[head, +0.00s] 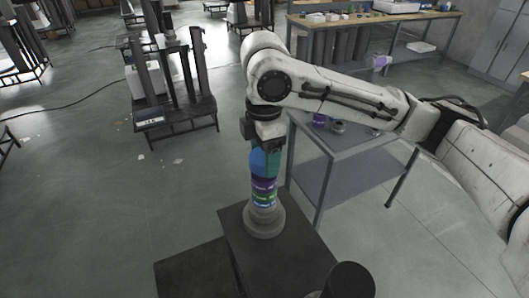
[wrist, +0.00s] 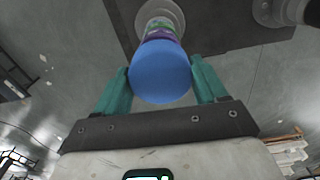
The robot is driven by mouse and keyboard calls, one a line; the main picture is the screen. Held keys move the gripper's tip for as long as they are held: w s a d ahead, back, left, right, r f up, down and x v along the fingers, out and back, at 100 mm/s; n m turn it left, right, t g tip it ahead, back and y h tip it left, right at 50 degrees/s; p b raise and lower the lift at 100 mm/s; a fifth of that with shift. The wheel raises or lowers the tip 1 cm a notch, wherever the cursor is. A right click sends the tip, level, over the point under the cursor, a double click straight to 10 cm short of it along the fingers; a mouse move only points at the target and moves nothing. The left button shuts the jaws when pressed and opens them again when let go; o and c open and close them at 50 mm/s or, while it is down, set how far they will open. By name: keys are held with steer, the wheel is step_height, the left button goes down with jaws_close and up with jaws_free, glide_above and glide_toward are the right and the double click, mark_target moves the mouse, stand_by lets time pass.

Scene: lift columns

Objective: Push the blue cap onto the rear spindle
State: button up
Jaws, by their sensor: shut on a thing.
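The blue cap (head: 258,162) is between the teal fingers of my gripper (head: 266,165), which is shut on it. It is above the rear spindle, whose flared grey base (head: 264,224) stands on a dark block. Purple (head: 263,187) and green (head: 264,198) bands show around the spindle below the cap. The cap looks in line with the spindle, but I cannot tell whether it is seated. In the wrist view the cap (wrist: 160,74) fills the space between the fingertips (wrist: 161,80) and hides the spindle's top. The bands and pale base show beyond it.
A dark cylinder (head: 350,280) stands nearer, at the bottom edge. A grey table (head: 345,146) stands behind to the right, with a purple piece (head: 319,119) and a grey piece (head: 337,127) on it. A rack of dark columns (head: 172,90) stands at back left.

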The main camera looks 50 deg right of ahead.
steer(key=o, duration=1.1)
steer(key=shift+o, duration=0.2)
steer(key=shift+r, duration=0.15)
step_height(320, 180, up, 10)
steer(key=shift+r+b, duration=0.25)
steer(key=shift+b, duration=0.05)
